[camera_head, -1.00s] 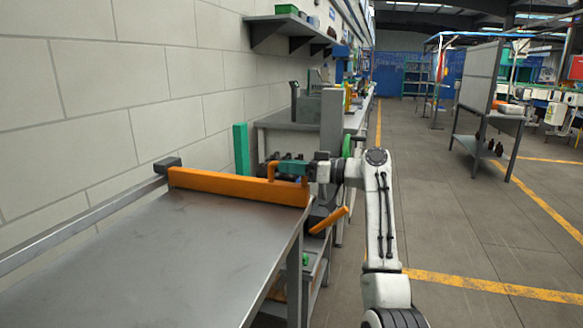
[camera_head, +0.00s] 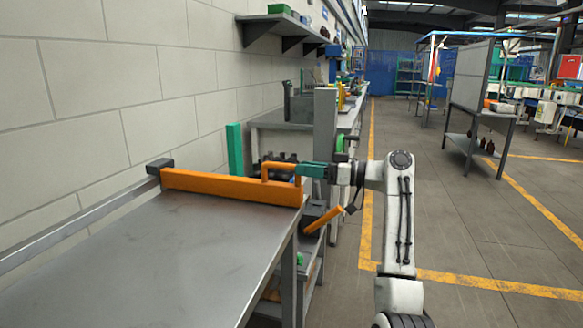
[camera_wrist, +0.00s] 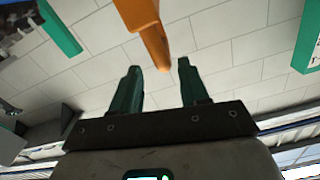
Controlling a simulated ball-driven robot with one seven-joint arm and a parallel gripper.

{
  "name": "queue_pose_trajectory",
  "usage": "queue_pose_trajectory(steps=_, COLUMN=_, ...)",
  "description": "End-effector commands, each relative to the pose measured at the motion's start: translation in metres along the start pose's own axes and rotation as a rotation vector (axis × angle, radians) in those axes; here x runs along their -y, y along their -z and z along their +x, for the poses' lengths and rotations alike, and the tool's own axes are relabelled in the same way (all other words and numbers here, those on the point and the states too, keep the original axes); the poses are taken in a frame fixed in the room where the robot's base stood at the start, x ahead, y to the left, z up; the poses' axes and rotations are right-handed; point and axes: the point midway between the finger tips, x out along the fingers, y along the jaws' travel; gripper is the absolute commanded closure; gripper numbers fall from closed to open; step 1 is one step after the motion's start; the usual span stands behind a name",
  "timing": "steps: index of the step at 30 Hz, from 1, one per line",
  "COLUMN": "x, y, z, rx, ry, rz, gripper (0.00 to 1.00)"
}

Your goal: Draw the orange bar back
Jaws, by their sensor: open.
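The orange bar (camera_head: 230,187) lies across the far end of a grey metal table (camera_head: 150,260). An orange handle (camera_head: 281,168) rises from its right end. My gripper (camera_head: 300,171), with green fingers, is at the handle's right side. In the wrist view my gripper (camera_wrist: 158,67) is open, its two fingers apart and nothing clamped between them. An orange piece (camera_wrist: 147,25), seemingly the handle, reaches down to the gap between the fingertips. Whether the fingers touch it I cannot tell.
A metal rail (camera_head: 80,227) runs along the table's left side by the wall. A green upright block (camera_head: 234,150) stands behind the bar. A tilted orange piece (camera_head: 324,219) sits below the table's right edge. Open floor (camera_head: 460,220) lies to the right.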

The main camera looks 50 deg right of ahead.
Motion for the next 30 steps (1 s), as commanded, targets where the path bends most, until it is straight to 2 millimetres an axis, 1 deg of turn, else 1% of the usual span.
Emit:
queue_pose_trajectory(steps=1, x=-0.001, y=0.000, z=-0.011, rx=-0.001, ry=-0.003, rz=0.001, gripper=0.56)
queue_pose_trajectory(steps=3, x=-0.001, y=0.000, z=-0.021, rx=-0.001, ry=-0.002, rz=0.001, gripper=0.56)
queue_pose_trajectory(steps=6, x=-0.001, y=0.000, z=-0.034, rx=0.000, ry=-0.001, rz=0.001, gripper=0.56)
queue_pose_trajectory(steps=9, x=-0.001, y=0.000, z=-0.041, rx=-0.001, ry=0.000, rz=0.001, gripper=0.56)
queue_pose_trajectory(steps=14, x=0.000, y=0.000, z=-0.044, rx=0.001, ry=0.001, rz=0.001, gripper=0.56)
queue_pose_trajectory(steps=30, x=0.000, y=0.000, z=-0.044, rx=0.000, ry=0.001, rz=0.001, gripper=0.56)
